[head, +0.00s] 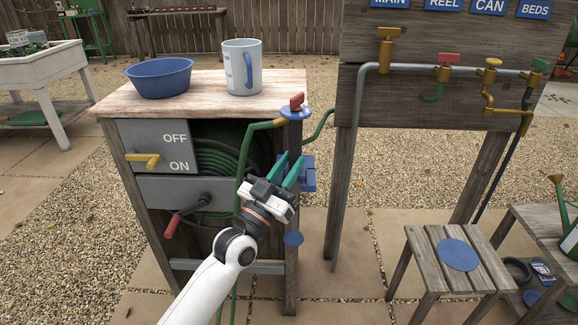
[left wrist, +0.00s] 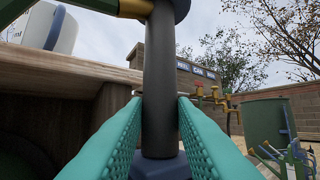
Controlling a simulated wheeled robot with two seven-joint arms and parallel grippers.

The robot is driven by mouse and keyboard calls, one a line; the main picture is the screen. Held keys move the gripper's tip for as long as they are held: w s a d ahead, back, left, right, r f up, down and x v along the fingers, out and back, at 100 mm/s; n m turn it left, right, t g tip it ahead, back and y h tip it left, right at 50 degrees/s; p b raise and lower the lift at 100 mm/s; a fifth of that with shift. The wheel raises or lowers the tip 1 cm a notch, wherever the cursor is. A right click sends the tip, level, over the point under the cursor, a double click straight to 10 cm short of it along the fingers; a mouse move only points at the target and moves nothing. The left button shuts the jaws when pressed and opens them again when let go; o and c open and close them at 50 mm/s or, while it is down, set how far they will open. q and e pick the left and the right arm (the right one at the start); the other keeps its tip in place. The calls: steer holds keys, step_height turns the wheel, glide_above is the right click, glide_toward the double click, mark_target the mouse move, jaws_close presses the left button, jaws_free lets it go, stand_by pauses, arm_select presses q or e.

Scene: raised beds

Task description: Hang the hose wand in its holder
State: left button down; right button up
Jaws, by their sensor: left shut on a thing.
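The hose wand (head: 292,136) stands about upright at the right front corner of the reel cabinet, with a blue disc and a red lever on top. A green hose with a yellow end joins it at the top left. My left gripper (head: 287,163) is shut on its dark grey grip, which shows between the teal fingers in the left wrist view (left wrist: 160,85). A blue holder (head: 308,177) sits beside the fingers on the cabinet post. A blue part (left wrist: 160,167) lies under the grip; I cannot tell whether the wand is seated in the holder. My right gripper is out of view.
The reel cabinet (head: 215,184) carries a blue bowl (head: 160,77) and a mug (head: 243,67). A yellow handle (head: 145,159) and red crank (head: 172,226) stick out in front. The tap board (head: 430,105) stands right. A slatted stool (head: 425,255) is at the lower right.

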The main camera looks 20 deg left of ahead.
arm_select(q)
steer(key=shift+r+p, duration=0.1)
steer(key=shift+p, duration=0.25)
stand_by(0.3)
steer(key=shift+s+f+b, duration=0.15)
steer(key=shift+f+b, duration=0.4)
steer(key=shift+f, duration=0.5)
steer(key=c, duration=1.5)
jaws_free()
steer(key=shift+d, duration=0.1)
steer(key=o, duration=0.4)
steer(key=shift+f, duration=0.1)
steer(key=shift+r+p+v, duration=0.15)
steer(key=shift+v, duration=2.8)
steer(key=shift+r+p+v, duration=0.15)
steer(key=shift+v, duration=2.8)
steer(key=shift+s+d, duration=0.1)
steer(key=shift+s, duration=0.1)
